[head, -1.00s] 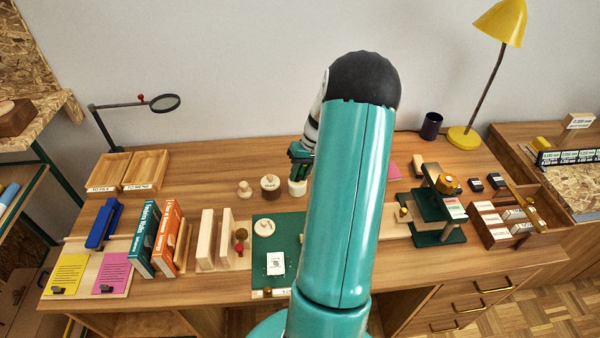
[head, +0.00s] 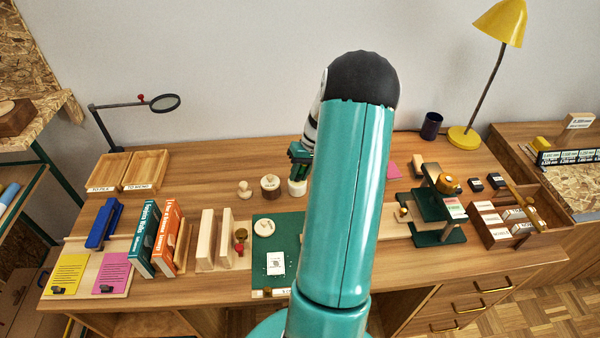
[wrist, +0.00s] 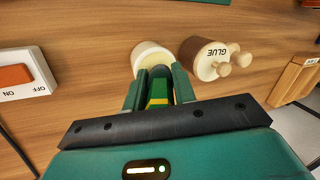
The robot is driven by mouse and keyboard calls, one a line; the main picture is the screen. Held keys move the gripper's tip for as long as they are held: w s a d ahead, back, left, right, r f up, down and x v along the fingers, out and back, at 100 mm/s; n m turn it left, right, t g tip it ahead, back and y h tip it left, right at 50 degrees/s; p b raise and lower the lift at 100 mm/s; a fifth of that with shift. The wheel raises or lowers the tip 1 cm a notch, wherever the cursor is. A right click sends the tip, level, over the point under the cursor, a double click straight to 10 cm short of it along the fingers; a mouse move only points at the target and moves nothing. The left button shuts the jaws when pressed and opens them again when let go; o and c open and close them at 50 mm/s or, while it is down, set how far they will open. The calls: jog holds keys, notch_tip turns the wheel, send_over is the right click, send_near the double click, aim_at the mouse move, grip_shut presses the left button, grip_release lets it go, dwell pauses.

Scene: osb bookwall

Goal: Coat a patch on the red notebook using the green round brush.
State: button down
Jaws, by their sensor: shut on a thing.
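My gripper (wrist: 158,98) is shut on the green brush (wrist: 158,92), which has a yellow band. In the wrist view the brush points into or over the mouth of a white round cup (wrist: 146,50); its tip is hard to make out. In the head view my gripper (head: 301,156) is just above the white cup (head: 297,188), left of my arm. A wooden jar marked GLUE (wrist: 208,60) stands beside the cup. I cannot make out a red notebook; my arm hides part of the desk. An orange-red book (head: 168,235) stands upright on the left.
A green mat (head: 290,230) with a white card lies in front of the cup. Wooden uprights (head: 213,240) and a blue stapler (head: 104,224) stand left. A green press (head: 437,205) and an open drawer are right. A switch box (wrist: 25,74) shows in the wrist view.

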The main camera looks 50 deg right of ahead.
jog(key=shift+r, duration=3.4)
jog(key=shift+a, duration=0.1)
